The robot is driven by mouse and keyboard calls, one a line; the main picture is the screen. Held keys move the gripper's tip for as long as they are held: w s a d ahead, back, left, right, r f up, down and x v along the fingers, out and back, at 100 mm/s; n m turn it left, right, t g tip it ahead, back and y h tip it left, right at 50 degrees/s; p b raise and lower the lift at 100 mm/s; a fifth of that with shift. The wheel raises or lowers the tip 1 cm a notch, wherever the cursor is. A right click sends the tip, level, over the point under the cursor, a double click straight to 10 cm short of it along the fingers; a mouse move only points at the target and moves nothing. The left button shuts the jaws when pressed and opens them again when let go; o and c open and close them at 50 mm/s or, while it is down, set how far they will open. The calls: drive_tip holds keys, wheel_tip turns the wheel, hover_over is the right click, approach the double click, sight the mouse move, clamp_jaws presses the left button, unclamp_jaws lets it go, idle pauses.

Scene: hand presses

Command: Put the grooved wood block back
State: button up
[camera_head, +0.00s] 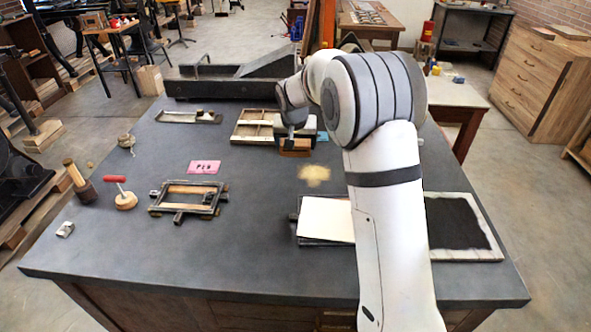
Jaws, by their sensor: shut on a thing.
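My gripper (293,140) is at the far middle of the dark table, beside the right end of a shallow wooden tray with compartments (236,138). It is shut on a small brown block (295,153), which I take for the grooved wood block. The block hangs low at the fingertips; I cannot tell whether it touches the table. Its groove is too small to make out. My arm hides part of the area behind and to the right of the gripper.
A white sheet (325,220) and a black slab (455,222) lie at the right. A long dark press part (215,88) lines the back.

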wheel_tip(320, 180, down, 8)
drive_tip(key=shift+f+p, duration=0.15)
drive_tip(key=shift+p, duration=0.35)
drive_tip(key=shift+f, duration=0.1)
drive_tip(key=o, duration=0.4)
drive_tip(key=shift+f, duration=0.1)
drive_tip(key=o, duration=0.4)
drive_tip(key=shift+o, duration=0.2)
